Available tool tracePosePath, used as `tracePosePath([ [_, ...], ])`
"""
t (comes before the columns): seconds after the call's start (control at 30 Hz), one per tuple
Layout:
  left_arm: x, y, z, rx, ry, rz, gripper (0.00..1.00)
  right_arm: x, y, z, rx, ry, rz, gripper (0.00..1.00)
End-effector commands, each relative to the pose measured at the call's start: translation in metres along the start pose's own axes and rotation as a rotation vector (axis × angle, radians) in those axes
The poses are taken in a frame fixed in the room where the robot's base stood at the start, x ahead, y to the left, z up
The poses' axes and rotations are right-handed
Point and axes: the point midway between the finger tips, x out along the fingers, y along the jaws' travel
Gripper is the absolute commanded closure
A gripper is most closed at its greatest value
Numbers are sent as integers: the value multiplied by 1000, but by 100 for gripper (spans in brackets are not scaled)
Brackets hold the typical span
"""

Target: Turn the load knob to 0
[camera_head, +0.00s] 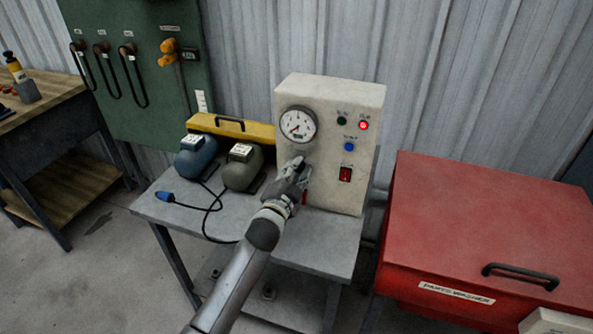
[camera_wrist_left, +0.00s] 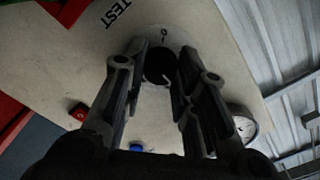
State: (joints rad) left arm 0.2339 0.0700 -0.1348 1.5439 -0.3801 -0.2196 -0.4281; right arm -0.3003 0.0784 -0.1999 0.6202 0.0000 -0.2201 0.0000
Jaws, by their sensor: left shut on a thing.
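The load knob (camera_wrist_left: 158,68) is a round black knob with a small white pointer mark, on a pale round plate on the test box's front. My left gripper (camera_head: 299,168) is at the box front below the gauge, and its fingers and wrist hide the knob in the head view. In the left wrist view the fingers of the left gripper (camera_wrist_left: 162,62) stand on both sides of the knob, shut on it. Small marks on the plate are too small to read surely. My right gripper is not in view.
The cream test box (camera_head: 335,95) has a gauge (camera_head: 298,125), a lit red lamp (camera_head: 363,126), a blue button (camera_head: 349,146) and a red switch (camera_head: 345,174). Blue (camera_head: 196,160) and olive (camera_head: 242,167) motor units stand left on the grey table (camera_head: 325,243). A red parts washer (camera_head: 485,215) stands right.

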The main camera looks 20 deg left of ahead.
Motion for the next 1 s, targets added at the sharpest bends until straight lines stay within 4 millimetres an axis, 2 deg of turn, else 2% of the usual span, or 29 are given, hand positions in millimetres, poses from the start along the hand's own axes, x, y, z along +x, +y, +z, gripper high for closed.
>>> tracePosePath([
  [1.0, 0, -1, 1, -965, -3, 1, 97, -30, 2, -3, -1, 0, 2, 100],
])
